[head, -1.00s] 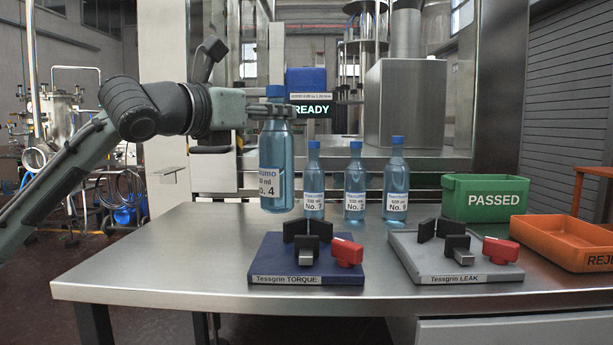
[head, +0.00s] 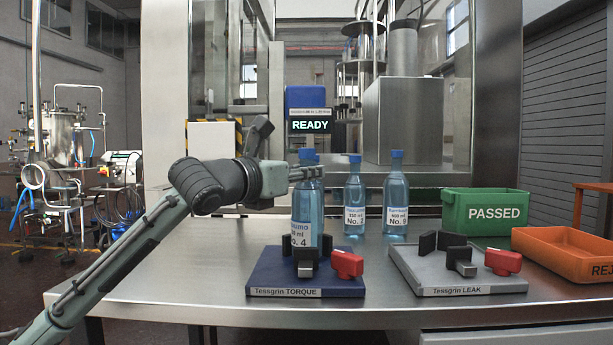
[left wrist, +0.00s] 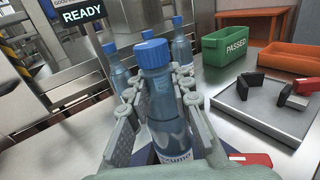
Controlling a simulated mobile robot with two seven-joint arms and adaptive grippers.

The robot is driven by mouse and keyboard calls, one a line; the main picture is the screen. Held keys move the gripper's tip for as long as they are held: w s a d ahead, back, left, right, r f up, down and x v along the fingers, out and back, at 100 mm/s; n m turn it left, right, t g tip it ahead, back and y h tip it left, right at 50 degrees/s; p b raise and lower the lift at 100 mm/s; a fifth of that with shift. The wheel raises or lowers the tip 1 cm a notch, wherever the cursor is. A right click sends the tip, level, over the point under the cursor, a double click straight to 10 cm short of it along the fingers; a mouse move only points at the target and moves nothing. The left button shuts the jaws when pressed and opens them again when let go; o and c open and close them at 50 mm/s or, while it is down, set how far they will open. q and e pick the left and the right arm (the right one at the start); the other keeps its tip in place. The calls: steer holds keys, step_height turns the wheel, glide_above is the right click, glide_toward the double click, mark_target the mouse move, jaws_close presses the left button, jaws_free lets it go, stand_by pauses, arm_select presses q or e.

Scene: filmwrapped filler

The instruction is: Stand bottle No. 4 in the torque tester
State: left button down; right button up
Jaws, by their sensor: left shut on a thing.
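Bottle No. 4 (head: 301,207), blue with a blue cap, is upright over the torque tester (head: 262,272), a dark blue plate with black jaws and a red handle (head: 346,264). My left gripper (head: 306,173) is shut on the bottle's upper part, below the cap. In the left wrist view the bottle (left wrist: 154,86) sits between both fingers (left wrist: 156,100). Its lower end is behind the tester's jaws (head: 304,250), so I cannot tell whether it touches the plate. My right gripper is not in view.
Two blue bottles, one (head: 355,200) and another (head: 395,200), stand behind; a third is mostly hidden behind No. 4. The leak tester (head: 410,270) is to the right. A green PASSED bin (head: 486,212) and an orange reject bin (head: 562,250) stand farther right. A display (head: 310,126) reads READY.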

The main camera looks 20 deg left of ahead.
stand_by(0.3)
arm_select(q)
steer(key=c, duration=1.3)
jaws_free()
steer(key=shift+f, duration=0.1)
steer(key=shift+c, duration=0.2)
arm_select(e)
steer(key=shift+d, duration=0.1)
arm_select(q)
steer(key=shift+s, duration=0.1)
steer(key=v, duration=1.2)
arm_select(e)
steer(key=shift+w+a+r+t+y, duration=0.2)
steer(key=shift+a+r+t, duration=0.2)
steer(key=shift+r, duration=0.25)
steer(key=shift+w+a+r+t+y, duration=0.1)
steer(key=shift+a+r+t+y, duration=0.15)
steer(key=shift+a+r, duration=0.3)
